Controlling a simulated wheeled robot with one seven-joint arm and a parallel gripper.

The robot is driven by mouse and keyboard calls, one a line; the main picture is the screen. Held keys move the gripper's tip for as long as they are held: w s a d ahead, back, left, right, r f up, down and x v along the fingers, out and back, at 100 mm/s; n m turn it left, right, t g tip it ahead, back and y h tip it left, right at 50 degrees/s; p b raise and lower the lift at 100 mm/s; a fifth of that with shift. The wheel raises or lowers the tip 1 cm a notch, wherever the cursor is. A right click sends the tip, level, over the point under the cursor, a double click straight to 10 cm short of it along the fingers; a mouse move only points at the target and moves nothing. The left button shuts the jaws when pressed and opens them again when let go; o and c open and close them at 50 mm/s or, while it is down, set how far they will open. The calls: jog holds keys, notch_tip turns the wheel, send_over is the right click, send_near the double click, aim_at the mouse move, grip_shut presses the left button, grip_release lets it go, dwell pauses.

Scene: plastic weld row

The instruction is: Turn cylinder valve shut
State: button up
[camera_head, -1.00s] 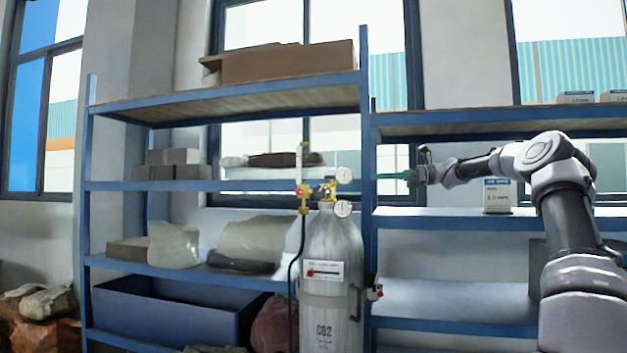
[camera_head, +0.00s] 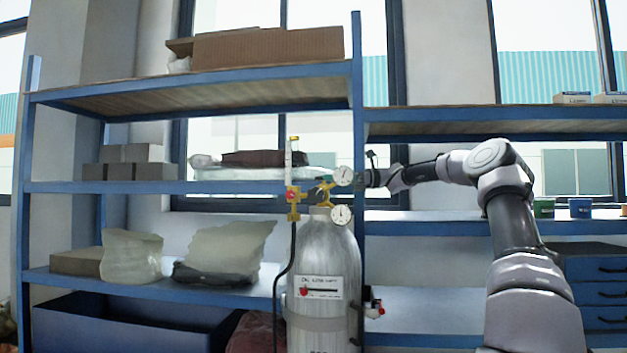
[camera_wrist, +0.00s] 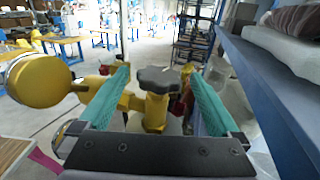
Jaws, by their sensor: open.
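The grey CO2 cylinder (camera_head: 324,270) stands upright in front of the shelf in the head view. A brass valve and regulator (camera_head: 318,194) with two round gauges (camera_head: 343,176) sits on top. In the wrist view the dark lobed valve handwheel (camera_wrist: 158,79) is on a yellow brass body (camera_wrist: 155,112). My gripper (camera_wrist: 159,72) is open, with one teal finger on each side of the handwheel. I cannot tell whether either finger touches it. In the head view my gripper's body (camera_head: 376,177) is just right of the upper gauge, and its fingers are hidden.
A round yellow gauge back (camera_wrist: 38,80) is close to the left finger in the wrist view. A blue shelf (camera_wrist: 275,95) runs along the right there. The shelf's blue upright (camera_head: 357,110) stands near my gripper. A black hose (camera_head: 280,280) hangs left of the cylinder.

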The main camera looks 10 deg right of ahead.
aim_at(316, 178)
jog(key=shift+a, duration=2.35)
jog(key=c, duration=1.4)
jog(key=shift+o, duration=0.2)
jog(key=m+t, duration=0.2)
jog(key=t, duration=0.1)
jog(key=m+t+h, duration=0.1)
jog(key=m+t, duration=0.1)
jog(key=t, duration=0.1)
jog(key=w+m+t+h, duration=0.1)
jog(key=t, duration=0.1)
jog(key=shift+w+d+m+t, duration=0.1)
jog(key=shift+d+m+t, duration=0.05)
jog(key=shift+m+t, duration=0.25)
jog(key=shift+w+d+m+t+h, duration=0.15)
jog(key=shift+w+m+t+h, duration=0.05)
jog(key=shift+m+t+h, duration=0.65)
jog(key=shift+w+d+m+t+h, duration=0.15)
jog(key=shift+m+t+h, duration=0.5)
jog(key=shift+t, duration=0.4)
